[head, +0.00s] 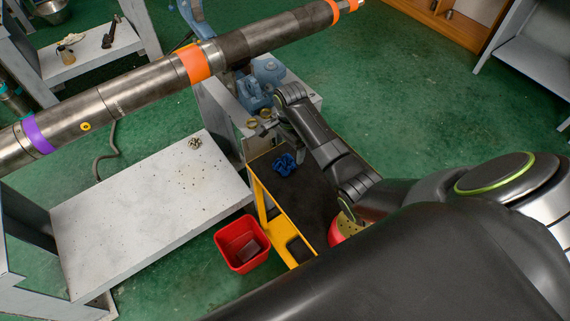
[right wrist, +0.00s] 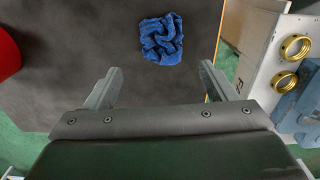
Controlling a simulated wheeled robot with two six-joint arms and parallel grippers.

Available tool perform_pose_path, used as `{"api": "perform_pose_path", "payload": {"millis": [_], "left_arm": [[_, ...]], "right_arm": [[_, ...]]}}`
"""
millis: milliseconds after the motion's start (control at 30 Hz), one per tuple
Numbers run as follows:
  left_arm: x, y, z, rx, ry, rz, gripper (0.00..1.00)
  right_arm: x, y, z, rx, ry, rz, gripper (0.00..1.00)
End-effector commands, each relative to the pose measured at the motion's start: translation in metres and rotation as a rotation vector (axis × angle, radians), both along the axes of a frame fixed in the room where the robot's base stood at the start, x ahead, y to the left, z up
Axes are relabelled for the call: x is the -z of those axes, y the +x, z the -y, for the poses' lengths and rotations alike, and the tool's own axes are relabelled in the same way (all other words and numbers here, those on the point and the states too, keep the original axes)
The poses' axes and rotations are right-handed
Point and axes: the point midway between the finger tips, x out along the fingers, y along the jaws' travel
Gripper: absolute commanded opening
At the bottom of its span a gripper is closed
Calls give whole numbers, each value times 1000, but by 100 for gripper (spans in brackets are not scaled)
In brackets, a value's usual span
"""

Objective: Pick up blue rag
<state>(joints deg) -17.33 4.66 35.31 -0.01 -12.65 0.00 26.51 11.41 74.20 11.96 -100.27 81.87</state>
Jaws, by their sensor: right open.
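The blue rag (head: 285,165) lies crumpled on the dark top of a yellow cart (head: 318,192). In the right wrist view the rag (right wrist: 161,39) sits just beyond the fingertips, near the middle top. My right gripper (head: 266,128) is above the far end of the cart, past the rag in the head view. In the right wrist view its two fingers (right wrist: 160,72) are spread apart with nothing between them, and the rag is untouched. My left gripper is not in view.
A grey bench with a blue vise (head: 255,95) and brass rings (right wrist: 296,47) stands beside the cart's far end. A red object (head: 343,229) is at the cart's near end. A red bin (head: 242,243) is on the green floor. A long pipe (head: 120,97) crosses the upper left.

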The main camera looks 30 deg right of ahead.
Motion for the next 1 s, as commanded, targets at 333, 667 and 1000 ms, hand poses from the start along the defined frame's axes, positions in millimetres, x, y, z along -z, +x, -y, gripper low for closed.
{"api": "perform_pose_path", "payload": {"millis": [333, 667, 1000], "left_arm": [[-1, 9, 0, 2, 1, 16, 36], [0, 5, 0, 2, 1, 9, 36], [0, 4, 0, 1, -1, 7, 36]], "right_arm": [[27, 0, -1, 0, -1, -2, 78], [66, 1, -3, -1, -1, 0, 78], [69, 2, -3, -1, -1, 2, 74]]}}
